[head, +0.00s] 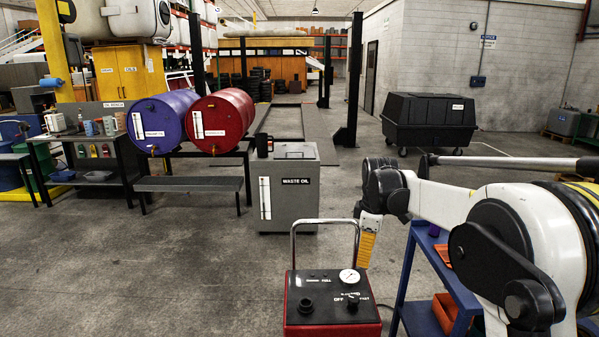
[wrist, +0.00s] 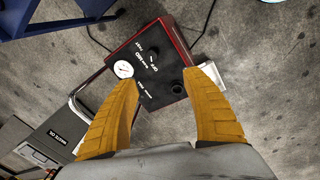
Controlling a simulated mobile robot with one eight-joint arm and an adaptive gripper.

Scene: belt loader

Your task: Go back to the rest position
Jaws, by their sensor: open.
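My gripper (wrist: 164,110) is open in the wrist view. Its two yellow fingers stand apart with nothing between them that they touch. It points down above a red machine with a black top panel (wrist: 148,82), a gauge and knobs. In the head view my gripper (head: 366,245) hangs at the end of my white arm, just behind and right of the red machine (head: 312,285). Only one yellow finger shows clearly there. I cannot tell the exact height of the fingers above the panel.
A grey waste oil container (head: 289,205) stands behind the red machine. A blue cart (head: 403,290) with orange bins is under my arm at the right. Purple (head: 170,115) and red (head: 222,118) drums lie on a rack. Open concrete floor (head: 150,270) lies at the left.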

